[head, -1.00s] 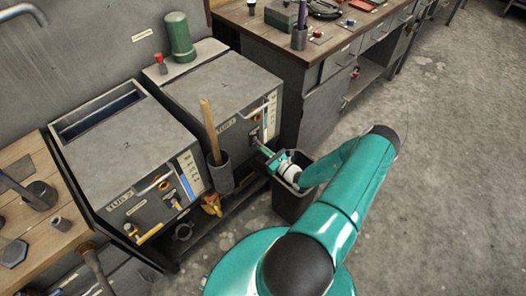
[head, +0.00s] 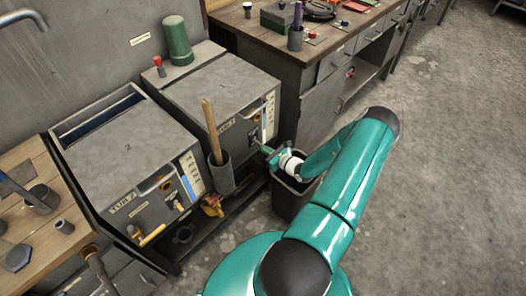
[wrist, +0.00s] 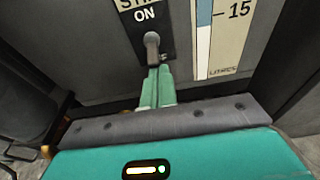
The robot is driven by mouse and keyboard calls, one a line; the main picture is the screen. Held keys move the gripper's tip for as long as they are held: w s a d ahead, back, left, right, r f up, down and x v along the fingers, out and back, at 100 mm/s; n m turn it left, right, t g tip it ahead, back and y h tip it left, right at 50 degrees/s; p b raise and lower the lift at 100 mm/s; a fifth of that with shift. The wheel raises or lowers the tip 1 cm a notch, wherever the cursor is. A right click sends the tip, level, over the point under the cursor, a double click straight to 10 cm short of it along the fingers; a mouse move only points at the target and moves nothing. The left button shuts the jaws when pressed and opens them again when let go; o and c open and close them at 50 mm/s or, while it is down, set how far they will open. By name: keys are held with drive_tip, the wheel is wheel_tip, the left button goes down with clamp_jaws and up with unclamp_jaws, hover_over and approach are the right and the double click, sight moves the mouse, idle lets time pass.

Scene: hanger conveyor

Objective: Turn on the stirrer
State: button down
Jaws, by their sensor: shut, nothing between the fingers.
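The stirrer switch (wrist: 152,42) is a small grey rounded lever on a black plate in the wrist view, just below the word ON and a partly cut-off label that seems to read STIR. It sits on the front panel of the right-hand tank (head: 215,88). My gripper (wrist: 157,72) has its green fingers together and empty, with the tips right at the lower end of the lever. I cannot tell whether they touch it. In the head view my gripper (head: 264,150) is in front of that panel, and the lever is hard to make out.
A level gauge (wrist: 222,35) is right of the switch. A dark bin (head: 290,200) stands below my gripper. A holder with a wooden handle (head: 220,178) is to the left, near a second tank (head: 122,145). The floor at right is clear.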

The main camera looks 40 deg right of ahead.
sight(260, 143)
wheel_tip(260, 143, up, 2)
drive_tip(key=g, duration=0.3)
drive_tip(key=shift+s, duration=0.2)
drive_tip(key=shift+r, duration=0.75)
drive_tip(key=shift+f, duration=0.1)
